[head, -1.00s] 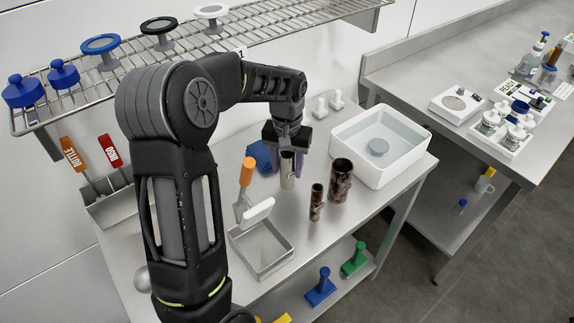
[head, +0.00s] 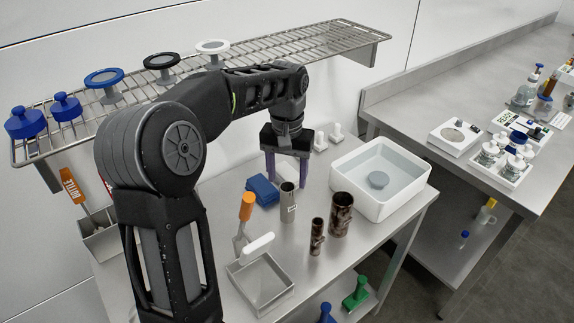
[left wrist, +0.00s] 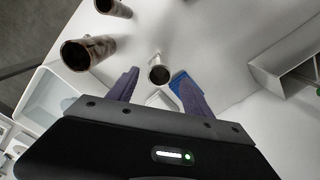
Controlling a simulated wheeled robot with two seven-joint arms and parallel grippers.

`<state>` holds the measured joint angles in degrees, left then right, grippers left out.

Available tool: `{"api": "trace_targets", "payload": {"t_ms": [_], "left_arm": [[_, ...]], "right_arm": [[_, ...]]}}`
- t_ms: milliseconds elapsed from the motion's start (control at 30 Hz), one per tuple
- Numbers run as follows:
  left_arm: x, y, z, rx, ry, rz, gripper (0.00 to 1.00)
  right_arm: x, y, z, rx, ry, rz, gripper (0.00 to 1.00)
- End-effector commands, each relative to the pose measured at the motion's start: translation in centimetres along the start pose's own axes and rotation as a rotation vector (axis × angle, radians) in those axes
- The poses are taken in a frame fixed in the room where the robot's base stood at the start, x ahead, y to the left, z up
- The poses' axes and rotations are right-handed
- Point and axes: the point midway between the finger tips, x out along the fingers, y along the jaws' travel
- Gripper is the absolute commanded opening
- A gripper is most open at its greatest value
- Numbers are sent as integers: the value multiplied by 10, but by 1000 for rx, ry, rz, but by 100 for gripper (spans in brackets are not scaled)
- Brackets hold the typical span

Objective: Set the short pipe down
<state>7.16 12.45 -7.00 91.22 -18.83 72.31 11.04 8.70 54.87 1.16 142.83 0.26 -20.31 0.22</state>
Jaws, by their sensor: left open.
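The short pipe (head: 288,207), grey metal with a pale label, stands upright on the steel table. In the left wrist view its open mouth (left wrist: 159,75) faces me, ahead of and between the finger lines. My left gripper (head: 287,178) is open with its purple fingers pointing down, just behind and above the pipe, apart from it. The fingers (left wrist: 157,78) also show spread in the left wrist view, with nothing held. A thin brown pipe (head: 317,238) and a wider brown pipe (head: 340,216) stand upright to the right. My right gripper is not in view.
A blue block (head: 262,190) lies left of the pipe. An orange-handled scoop (head: 246,208) and a shallow metal tray (head: 262,295) are in front-left. A white basin (head: 395,200) with water stands right. A wire shelf (head: 270,50) hangs behind.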

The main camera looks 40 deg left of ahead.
Motion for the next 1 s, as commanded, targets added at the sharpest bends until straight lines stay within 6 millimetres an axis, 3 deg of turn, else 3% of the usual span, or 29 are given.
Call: {"api": "trace_targets", "payload": {"t_ms": [100,300,1000], "left_arm": [[-21,0,-1,1,3,1,59],[-36,0,0,0,0,0,59],[-36,0,0,1,-1,0,59]], "right_arm": [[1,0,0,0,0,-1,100],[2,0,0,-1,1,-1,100],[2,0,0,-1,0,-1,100]]}}
